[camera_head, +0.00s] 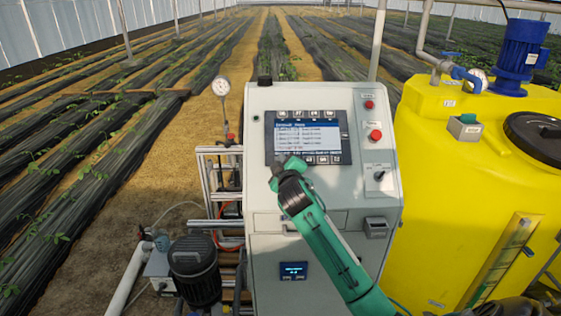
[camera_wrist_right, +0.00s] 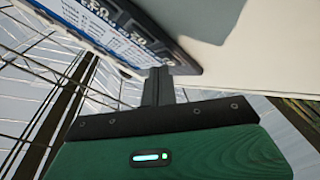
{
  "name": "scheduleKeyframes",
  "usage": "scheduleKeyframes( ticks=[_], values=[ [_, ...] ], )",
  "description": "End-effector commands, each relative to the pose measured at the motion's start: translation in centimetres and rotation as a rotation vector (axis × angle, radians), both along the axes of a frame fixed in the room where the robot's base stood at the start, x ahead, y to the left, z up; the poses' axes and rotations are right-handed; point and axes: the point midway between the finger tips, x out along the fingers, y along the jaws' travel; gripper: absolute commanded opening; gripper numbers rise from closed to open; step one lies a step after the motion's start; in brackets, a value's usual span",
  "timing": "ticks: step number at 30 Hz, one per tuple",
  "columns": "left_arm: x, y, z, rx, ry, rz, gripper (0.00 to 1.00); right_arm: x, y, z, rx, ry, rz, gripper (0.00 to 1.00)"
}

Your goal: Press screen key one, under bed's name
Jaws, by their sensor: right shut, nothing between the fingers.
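The control screen (camera_head: 308,137) is a dark-framed panel on the upper front of the pale grey cabinet. It shows a blue and white page with several text lines too small to read. A row of small keys (camera_head: 322,159) runs along its bottom edge, with another row along the top. My right gripper (camera_head: 287,164) is shut and empty at the screen's lower left corner, hiding the left end of the bottom row. In the right wrist view the shut fingers (camera_wrist_right: 158,86) reach the edge of the screen frame (camera_wrist_right: 186,60); I cannot tell whether they touch. My left gripper is out of view.
Red buttons (camera_head: 375,135) and a rotary switch (camera_head: 379,176) sit right of the screen. A yellow tank (camera_head: 450,200) with a blue motor (camera_head: 520,57) stands right of the cabinet. A pressure gauge (camera_head: 221,86) and dark pump (camera_head: 194,268) stand left. Crop rows lie behind.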

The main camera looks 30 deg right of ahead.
Motion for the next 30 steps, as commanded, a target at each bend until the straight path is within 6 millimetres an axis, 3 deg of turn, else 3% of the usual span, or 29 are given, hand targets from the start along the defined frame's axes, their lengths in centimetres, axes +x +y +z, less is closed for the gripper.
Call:
scheduleKeyframes(
  ticks=[30],
  values=[
    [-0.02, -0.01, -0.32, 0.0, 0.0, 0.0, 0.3, 0.45, -0.28, -0.56, 0.0, 0.0, 0.0, 0.0]
  ],
)
